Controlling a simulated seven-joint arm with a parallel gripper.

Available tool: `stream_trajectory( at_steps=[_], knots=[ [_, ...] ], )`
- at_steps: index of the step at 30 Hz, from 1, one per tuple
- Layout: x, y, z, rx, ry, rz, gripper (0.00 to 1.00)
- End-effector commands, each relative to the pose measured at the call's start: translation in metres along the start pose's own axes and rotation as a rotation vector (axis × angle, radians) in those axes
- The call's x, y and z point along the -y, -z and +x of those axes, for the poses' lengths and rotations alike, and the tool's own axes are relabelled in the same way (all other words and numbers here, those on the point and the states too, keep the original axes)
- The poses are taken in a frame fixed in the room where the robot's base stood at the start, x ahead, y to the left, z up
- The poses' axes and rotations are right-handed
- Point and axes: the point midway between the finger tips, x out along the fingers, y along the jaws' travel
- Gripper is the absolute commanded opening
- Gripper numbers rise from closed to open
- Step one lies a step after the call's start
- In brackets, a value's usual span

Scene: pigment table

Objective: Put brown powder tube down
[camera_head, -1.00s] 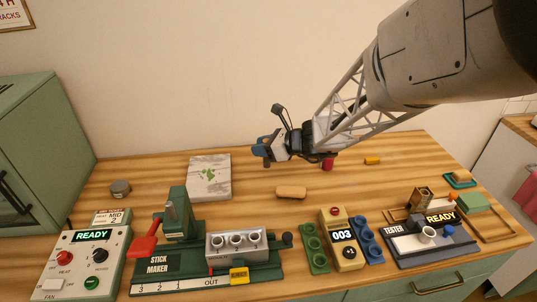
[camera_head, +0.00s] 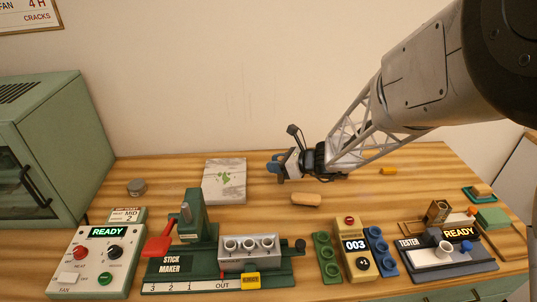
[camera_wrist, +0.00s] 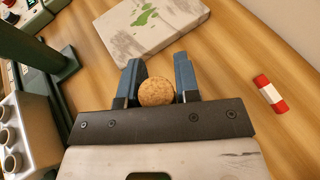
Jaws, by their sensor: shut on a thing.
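My gripper (camera_head: 277,168) is shut above the back middle of the wooden table, right of the marble slab. In the wrist view its blue fingers (camera_wrist: 158,80) stand on either side of a round, cork-brown end (camera_wrist: 156,92), which appears to be the top of the brown powder tube. The rest of the tube is hidden below. In the head view I cannot make out the tube, nor whether it touches the table.
The marble slab (camera_head: 224,182) with green stains lies left of the gripper. A tan block (camera_head: 305,199) lies in front. A red tube (camera_wrist: 270,93) lies nearby in the wrist view. The stick maker (camera_head: 215,262), counter (camera_head: 356,250) and tester (camera_head: 440,252) line the front edge.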

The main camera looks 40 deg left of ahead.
Motion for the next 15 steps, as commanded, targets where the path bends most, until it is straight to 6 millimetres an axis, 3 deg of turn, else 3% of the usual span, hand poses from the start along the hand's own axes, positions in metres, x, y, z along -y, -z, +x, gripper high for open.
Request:
stream_trajectory(
  at_steps=[15],
  knots=[
    [0.055,-0.009,0.040,0.001,0.000,0.000,0.06]
  ],
)
